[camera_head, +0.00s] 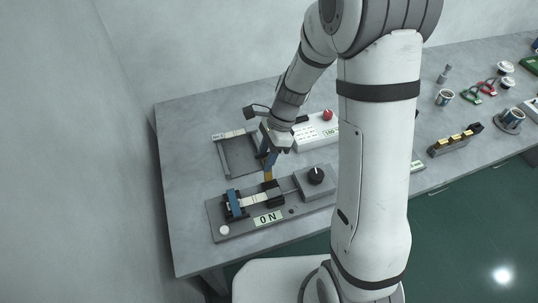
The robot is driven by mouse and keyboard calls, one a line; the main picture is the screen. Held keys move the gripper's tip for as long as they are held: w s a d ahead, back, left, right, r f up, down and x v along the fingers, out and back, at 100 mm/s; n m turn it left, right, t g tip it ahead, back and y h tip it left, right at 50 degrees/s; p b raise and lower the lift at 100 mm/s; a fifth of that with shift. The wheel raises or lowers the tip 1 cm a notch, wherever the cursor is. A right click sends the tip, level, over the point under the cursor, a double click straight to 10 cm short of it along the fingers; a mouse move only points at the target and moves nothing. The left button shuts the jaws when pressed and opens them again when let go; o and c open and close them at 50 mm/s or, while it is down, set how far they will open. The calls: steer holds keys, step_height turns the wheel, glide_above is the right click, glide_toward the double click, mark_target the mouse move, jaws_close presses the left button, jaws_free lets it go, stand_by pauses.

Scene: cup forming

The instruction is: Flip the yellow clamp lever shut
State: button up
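The yellow clamp lever (268,177) shows as a small yellow piece standing above the black clamp body (274,192) on the grey fixture plate (245,225). My gripper (266,160) points down from above, with its blue-tinted fingers right at the top of the lever. It looks very close to the lever or touching it; I cannot tell which. The fingers are too small and too edge-on to show whether they are open or shut. A pale bar (255,198) runs from the clamp to a blue block (233,204) at the left of the plate.
Behind are a dark tray frame (221,160) and a white box with a red button (327,115). My arm hides the table's middle. Cups and tools stand at right.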

jaws_close()
stand_by(0.4)
